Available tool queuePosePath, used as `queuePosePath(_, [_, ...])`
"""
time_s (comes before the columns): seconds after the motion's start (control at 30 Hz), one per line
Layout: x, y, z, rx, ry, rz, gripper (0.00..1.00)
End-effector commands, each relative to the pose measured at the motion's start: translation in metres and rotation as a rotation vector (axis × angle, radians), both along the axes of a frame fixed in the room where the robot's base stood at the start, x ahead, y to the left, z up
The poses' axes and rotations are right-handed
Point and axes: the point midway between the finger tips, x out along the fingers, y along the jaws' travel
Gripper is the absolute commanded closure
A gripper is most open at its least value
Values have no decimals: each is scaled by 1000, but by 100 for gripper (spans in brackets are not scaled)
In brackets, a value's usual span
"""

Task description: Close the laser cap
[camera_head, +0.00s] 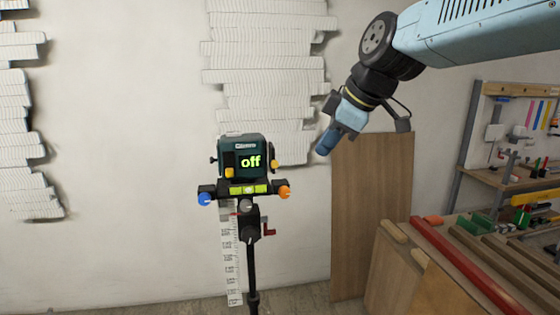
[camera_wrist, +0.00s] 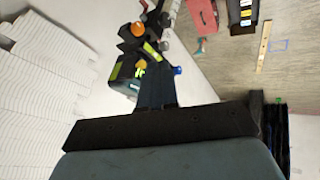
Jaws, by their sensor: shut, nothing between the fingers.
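The laser (camera_head: 241,157) is a dark green box on a black tripod mount in the middle of the head view, with "off" in yellow-green on its face. It also shows in the wrist view (camera_wrist: 122,74), partly hidden behind my gripper. Small yellow parts sit on its front and right side; I cannot tell which part is the cap or how it stands. My gripper (camera_head: 325,145) is shut and empty, up and to the right of the laser, apart from it and pointing down-left. In the wrist view my gripper (camera_wrist: 157,92) is seen from behind.
The mount has a blue knob (camera_head: 205,199) and an orange knob (camera_head: 284,192). A wooden board (camera_head: 370,210) leans on the wall at right. A workbench (camera_head: 400,275) with a red bar (camera_head: 455,262) stands front right. The space between gripper and laser is clear.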

Motion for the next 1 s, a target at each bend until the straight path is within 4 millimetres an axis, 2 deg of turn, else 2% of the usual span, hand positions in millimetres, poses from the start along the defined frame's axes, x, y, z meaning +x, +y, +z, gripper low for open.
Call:
queuePosePath(0.03, [5,12,4,-9,-19,65,100])
queuePosePath(0.13, [12,29,9,-24,-55,165,100])
queuePosePath(0.37, [18,43,10,-35,-84,241,100])
queuePosePath(0.57, [27,54,-10,-37,-82,240,100])
queuePosePath(1.0, [57,88,-71,-36,-81,237,100])
